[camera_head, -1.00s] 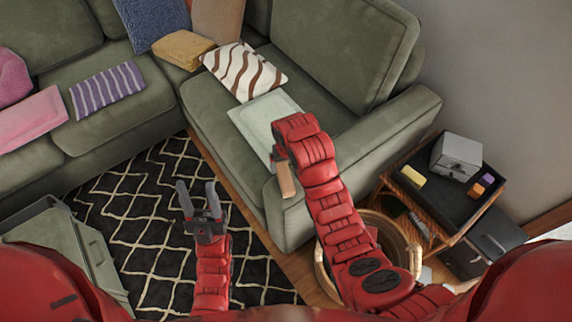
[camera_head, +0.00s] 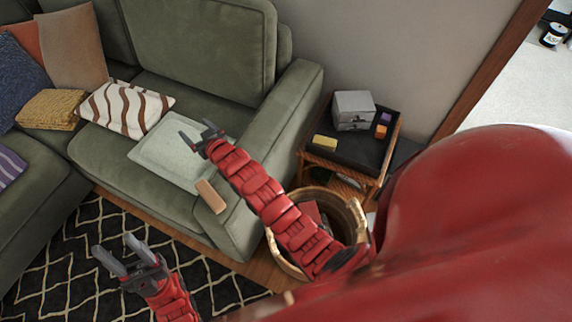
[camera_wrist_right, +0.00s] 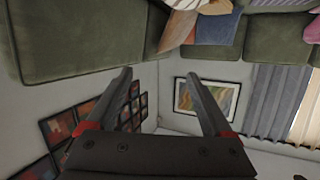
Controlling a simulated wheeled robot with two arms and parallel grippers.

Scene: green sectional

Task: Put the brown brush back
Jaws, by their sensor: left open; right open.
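My right gripper (camera_head: 195,130) is open and empty above the tray, apart from the brush. In the right wrist view its fingers (camera_wrist_right: 157,76) are spread with nothing between them. My left gripper (camera_head: 113,243) is open and empty over the patterned rug.
A round wicker basket (camera_head: 356,213) stands beside the sofa arm (camera_head: 285,115), under my right arm. A side table (camera_head: 343,150) holds a grey box (camera_head: 353,106), a yellow block (camera_head: 324,143) and small coloured blocks. A striped pillow (camera_head: 123,107) lies behind the tray.

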